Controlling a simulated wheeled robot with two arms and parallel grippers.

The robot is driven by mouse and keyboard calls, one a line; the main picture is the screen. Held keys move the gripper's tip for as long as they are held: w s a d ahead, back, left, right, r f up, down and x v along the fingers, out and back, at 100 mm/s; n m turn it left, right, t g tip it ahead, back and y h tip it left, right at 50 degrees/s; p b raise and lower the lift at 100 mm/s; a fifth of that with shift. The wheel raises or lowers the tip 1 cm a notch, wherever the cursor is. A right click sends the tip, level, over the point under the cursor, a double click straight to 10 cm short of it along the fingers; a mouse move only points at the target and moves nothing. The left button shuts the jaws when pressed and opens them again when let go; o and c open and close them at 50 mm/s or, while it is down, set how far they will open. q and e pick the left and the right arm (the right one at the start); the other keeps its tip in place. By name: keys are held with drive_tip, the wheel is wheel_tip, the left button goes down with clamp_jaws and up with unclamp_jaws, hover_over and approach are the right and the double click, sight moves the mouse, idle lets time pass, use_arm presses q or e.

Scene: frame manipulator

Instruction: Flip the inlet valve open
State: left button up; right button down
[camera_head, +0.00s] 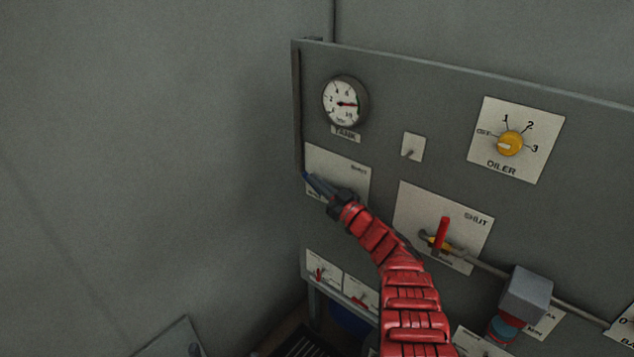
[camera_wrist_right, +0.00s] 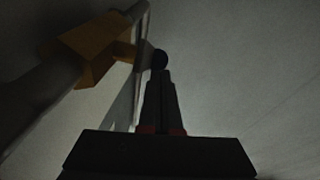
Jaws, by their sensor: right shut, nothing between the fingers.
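My right gripper (camera_head: 310,180) reaches up to the left end of the grey panel. Its fingers are shut and empty, in front of a white plate (camera_head: 350,166) with small unreadable labels. The gripper and my red arm hide much of this plate, including any handle on it. In the right wrist view the shut fingers (camera_wrist_right: 160,85) point away beside a brass-coloured valve body (camera_wrist_right: 92,48) on a grey pipe (camera_wrist_right: 35,97). I cannot tell whether they touch it. To the right, a red lever (camera_head: 442,232) stands roughly upright on a plate marked SHUT (camera_head: 410,205). My left gripper is not in view.
The panel (camera_head: 400,90) also carries a tank gauge (camera_head: 345,101), a small toggle switch (camera_head: 411,148) and a yellow oiler knob (camera_head: 509,143). A grey box (camera_head: 526,295) sits on a pipe at lower right. Open room lies left of the panel, before a bare wall (camera_head: 150,130).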

drive_tip(key=shift+w+a+f+g+h, duration=0.15)
drive_tip(key=shift+g+h, duration=0.15)
idle(0.9)
drive_tip(key=shift+a+f+p, duration=0.1)
drive_tip(key=shift+f+p, duration=0.05)
drive_tip(key=shift+p, duration=0.15)
idle(1.7)
